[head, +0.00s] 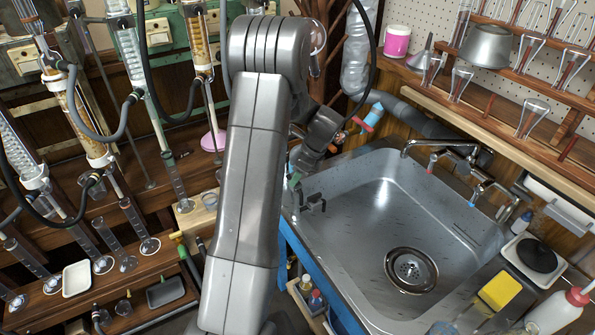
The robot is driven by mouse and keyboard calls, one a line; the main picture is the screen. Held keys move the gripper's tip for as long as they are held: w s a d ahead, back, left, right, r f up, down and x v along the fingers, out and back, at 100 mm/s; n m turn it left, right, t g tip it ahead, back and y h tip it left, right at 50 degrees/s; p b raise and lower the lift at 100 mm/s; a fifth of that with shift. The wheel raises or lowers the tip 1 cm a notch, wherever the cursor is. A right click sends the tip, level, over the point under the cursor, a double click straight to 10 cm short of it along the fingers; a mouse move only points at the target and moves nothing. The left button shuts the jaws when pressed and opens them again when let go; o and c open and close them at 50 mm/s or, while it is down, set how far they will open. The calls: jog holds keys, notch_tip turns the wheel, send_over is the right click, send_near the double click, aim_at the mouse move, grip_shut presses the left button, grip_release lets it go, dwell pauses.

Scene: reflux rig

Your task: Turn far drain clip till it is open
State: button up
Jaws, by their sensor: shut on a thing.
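My arm rises across the middle of the head view and bends down behind itself. My gripper (345,133) is small in this view, beyond the arm and above the sink's back left corner. It is shut on a small red-orange part (364,122), which seems to be the far drain clip. This part lies by a light blue piece (376,106) near the grey drain pipe. My arm and wrist hide part of this area. Whether the clip is open or closed cannot be told.
The steel sink (345,225) with its round drain (411,270) is right of my arm. A tap (440,150) stands at its back. Glass columns and hoses crowd the left, above a wooden shelf with several cylinders. A glassware rack (520,70) fills the upper right.

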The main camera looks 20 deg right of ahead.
jog(key=n+g+p, duration=0.1)
jog(key=n, duration=0.2)
jog(key=n+g+y, duration=0.1)
jog(key=n, duration=0.2)
jog(key=shift+w+d+n+p, duration=0.1)
jog(key=shift+w+n+p, duration=0.1)
jog(key=shift+n+p, duration=0.15)
jog(key=shift+g, duration=0.3)
jog(key=o, duration=1)
jog(key=shift+r, duration=0.1)
jog(key=v, duration=1.3)
jog(key=shift+d+r, duration=0.2)
jog(key=shift+r, duration=0.1)
